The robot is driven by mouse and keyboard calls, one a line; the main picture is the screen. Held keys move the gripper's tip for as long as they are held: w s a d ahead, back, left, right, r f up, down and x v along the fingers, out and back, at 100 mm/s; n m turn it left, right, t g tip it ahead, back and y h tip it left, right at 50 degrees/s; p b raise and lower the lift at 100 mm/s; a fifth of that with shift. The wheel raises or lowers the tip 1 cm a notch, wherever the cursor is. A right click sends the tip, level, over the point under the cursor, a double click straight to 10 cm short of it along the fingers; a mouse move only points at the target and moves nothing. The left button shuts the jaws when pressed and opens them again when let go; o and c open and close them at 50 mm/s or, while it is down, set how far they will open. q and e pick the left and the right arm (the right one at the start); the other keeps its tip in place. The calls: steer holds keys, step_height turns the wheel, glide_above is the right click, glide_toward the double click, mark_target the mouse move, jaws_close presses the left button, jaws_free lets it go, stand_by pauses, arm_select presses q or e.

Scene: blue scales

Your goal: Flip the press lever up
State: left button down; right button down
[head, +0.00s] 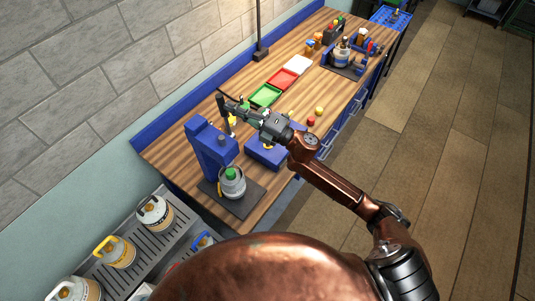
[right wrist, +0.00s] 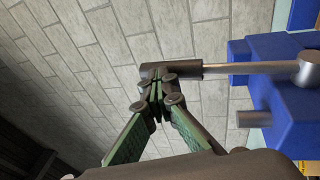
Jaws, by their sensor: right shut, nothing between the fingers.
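The blue press (head: 208,146) stands at the near left end of the wooden bench. Its lever (head: 222,112) shows as a dark piece above the press body. In the right wrist view the lever is a metal rod (right wrist: 252,68) with a dark grip, running from the blue press (right wrist: 285,95) to the fingertips. My right gripper (head: 237,106) is shut and empty, with its fingertips (right wrist: 157,88) at the lever's grip end. Contact cannot be told for sure. The fingertips partly hide the grip. My left gripper is not in view.
A grey canister with a green top (head: 232,182) stands on the press's dark base plate. A blue box (head: 268,156) is just right of the press. Green (head: 265,95) and red (head: 283,79) trays lie farther back. Several canisters stand on a grey rack (head: 150,258) at lower left.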

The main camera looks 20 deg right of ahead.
steer(key=shift+r, duration=0.1)
steer(key=s+d+r+b, duration=0.1)
steer(key=s+d+b, duration=0.2)
steer(key=s+d, duration=0.6)
steer(key=shift+s+d, duration=0.15)
steer(key=shift+d, duration=0.55)
steer(key=shift+r, duration=0.15)
